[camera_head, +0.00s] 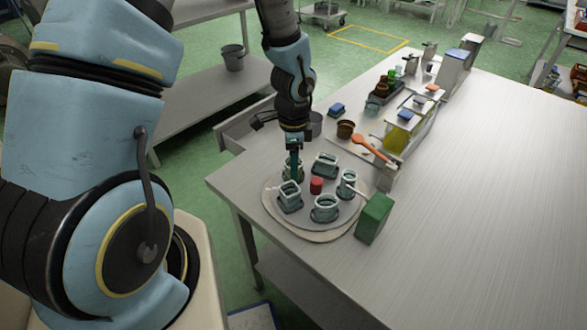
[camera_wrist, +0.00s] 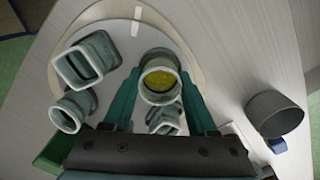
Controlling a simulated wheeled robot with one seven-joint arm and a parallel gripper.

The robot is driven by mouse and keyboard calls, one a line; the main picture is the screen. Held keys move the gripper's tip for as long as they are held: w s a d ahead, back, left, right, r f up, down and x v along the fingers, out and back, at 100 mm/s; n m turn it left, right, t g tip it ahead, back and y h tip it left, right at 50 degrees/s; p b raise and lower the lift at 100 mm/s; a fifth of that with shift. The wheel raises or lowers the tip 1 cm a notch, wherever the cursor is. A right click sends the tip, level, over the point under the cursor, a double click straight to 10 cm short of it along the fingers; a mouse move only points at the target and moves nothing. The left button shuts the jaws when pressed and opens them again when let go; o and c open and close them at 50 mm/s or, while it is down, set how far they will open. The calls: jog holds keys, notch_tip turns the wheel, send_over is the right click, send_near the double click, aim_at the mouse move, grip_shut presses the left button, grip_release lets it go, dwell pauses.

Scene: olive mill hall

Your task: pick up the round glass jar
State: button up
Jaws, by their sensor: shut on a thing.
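My gripper (camera_head: 293,163) reaches straight down at the back left of a round pale tray (camera_head: 318,236). In the wrist view its two teal fingers (camera_wrist: 160,92) are shut on the round glass jar (camera_wrist: 161,98), one on each side. The jar has a thick pale rim and something yellow-green inside. In the head view the fingers mostly hide this jar, and I cannot tell whether it is clear of the tray.
Close by on the tray stand square jars (camera_head: 289,197) (camera_head: 325,164), rounder jars (camera_head: 325,209) (camera_head: 347,183) and a red piece (camera_head: 316,185). A green box (camera_head: 374,218) stands at the right. A grey cup (camera_wrist: 276,114) is behind. The table's right is clear.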

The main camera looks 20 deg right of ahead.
grip_shut()
jog(key=shift+r, duration=0.2)
